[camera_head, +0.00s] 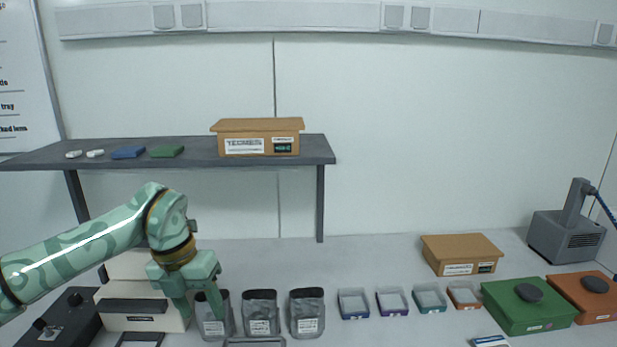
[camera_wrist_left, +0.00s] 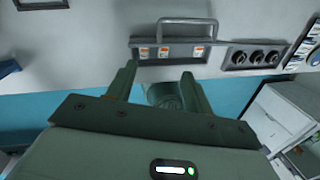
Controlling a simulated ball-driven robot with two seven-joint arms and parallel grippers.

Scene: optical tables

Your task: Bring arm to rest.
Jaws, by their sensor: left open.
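My left arm (camera_head: 95,246), pale green with a darker pattern, comes in from the left in the head view. Its gripper (camera_head: 199,302) points down, fingers apart, in front of the white box and the leftmost grey pouch (camera_head: 216,328). I cannot tell how high above the table it is. The left wrist view shows the two fingers (camera_wrist_left: 156,82) spread, with nothing held between them. A round grey-green part shows behind the gap. My right gripper is in neither view.
A white box (camera_head: 125,316) and a dark box with knobs (camera_head: 66,322) stand close by the gripper. More pouches (camera_head: 262,328), small trays (camera_head: 354,317) and a green box (camera_head: 527,318) stand to the right. A dark shelf (camera_head: 205,162) rises behind. Free table lies behind the trays.

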